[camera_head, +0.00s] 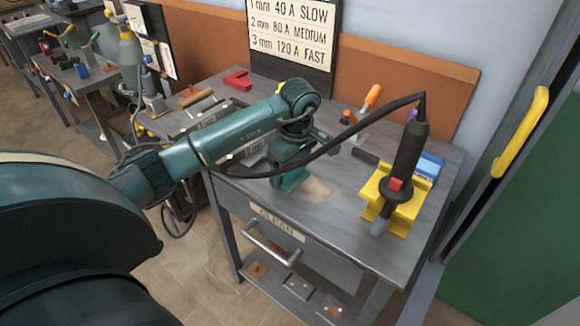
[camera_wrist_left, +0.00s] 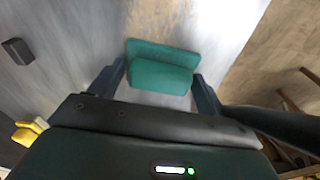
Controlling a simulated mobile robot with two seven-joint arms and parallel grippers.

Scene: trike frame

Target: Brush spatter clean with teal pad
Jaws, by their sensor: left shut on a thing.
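The teal pad (camera_head: 290,181) is at the grey bench top, near its front edge, under my left gripper (camera_head: 290,165). In the left wrist view the teal pad (camera_wrist_left: 161,68) sits between the two dark fingers of my left gripper (camera_wrist_left: 162,84), which is shut on it. A pale, tan patch of spatter (camera_head: 317,188) shows on the bench just right of the pad. The pad hides whatever lies beneath it, and I cannot tell if it touches the surface. My right gripper is not in view.
A blue box (camera_head: 430,165), an orange-handled tool (camera_head: 371,96) and a red object (camera_head: 237,80) stand farther back. A drawer handle (camera_head: 270,246) juts below the front edge.

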